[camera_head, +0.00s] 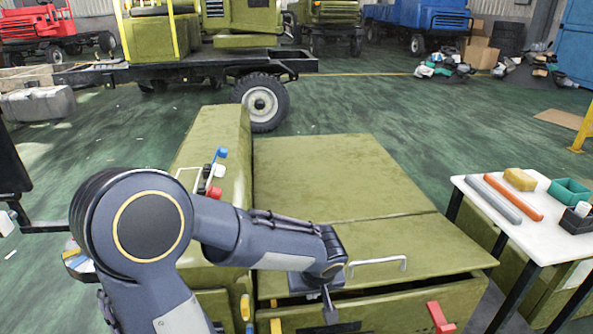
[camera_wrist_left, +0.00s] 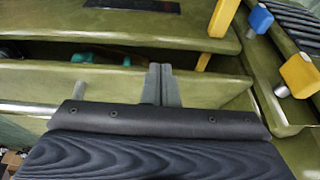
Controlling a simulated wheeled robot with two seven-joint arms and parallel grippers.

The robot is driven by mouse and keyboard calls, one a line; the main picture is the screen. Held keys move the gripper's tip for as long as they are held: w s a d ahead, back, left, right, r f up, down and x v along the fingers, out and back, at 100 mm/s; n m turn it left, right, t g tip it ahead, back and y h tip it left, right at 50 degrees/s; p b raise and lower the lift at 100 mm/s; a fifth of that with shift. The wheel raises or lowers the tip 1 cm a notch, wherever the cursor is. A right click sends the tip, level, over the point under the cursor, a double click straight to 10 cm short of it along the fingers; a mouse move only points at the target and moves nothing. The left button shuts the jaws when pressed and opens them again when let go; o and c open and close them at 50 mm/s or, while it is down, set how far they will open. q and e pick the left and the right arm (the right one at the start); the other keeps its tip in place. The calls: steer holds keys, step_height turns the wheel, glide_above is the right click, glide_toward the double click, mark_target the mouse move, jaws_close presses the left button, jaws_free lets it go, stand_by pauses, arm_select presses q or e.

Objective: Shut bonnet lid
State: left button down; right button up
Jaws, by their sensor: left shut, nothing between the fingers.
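The olive-green bonnet lid (camera_head: 410,241) lies nearly flat over the front of the olive vehicle body, with a dark gap under its front edge. A light metal handle (camera_head: 377,263) stands on the lid. My left gripper (camera_head: 329,306) is shut and empty, at the lid's front edge, left of the handle. In the left wrist view its closed fingers (camera_wrist_left: 161,84) overlap the lid's edge (camera_wrist_left: 210,90); I cannot tell whether they touch it. A teal thing shows in the gap (camera_wrist_left: 95,55). My right gripper is not in view.
Red (camera_head: 440,318) and yellow (camera_head: 246,308) latch-like parts stick out near the body's front. A white table (camera_head: 530,230) with tools and a teal tray (camera_head: 569,191) stands at the right. Trucks stand behind, with open green floor between.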

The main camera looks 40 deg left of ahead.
arm_select(q)
steer(key=f+b, duration=0.1)
steer(key=f, duration=0.1)
steer(key=f+b, duration=0.4)
steer(key=f, duration=0.1)
steer(key=shift+s+d, duration=0.35)
steer(key=shift+d, duration=0.05)
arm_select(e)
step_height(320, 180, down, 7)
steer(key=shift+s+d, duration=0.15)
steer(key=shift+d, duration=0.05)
arm_select(q)
steer(key=shift+r, duration=0.1)
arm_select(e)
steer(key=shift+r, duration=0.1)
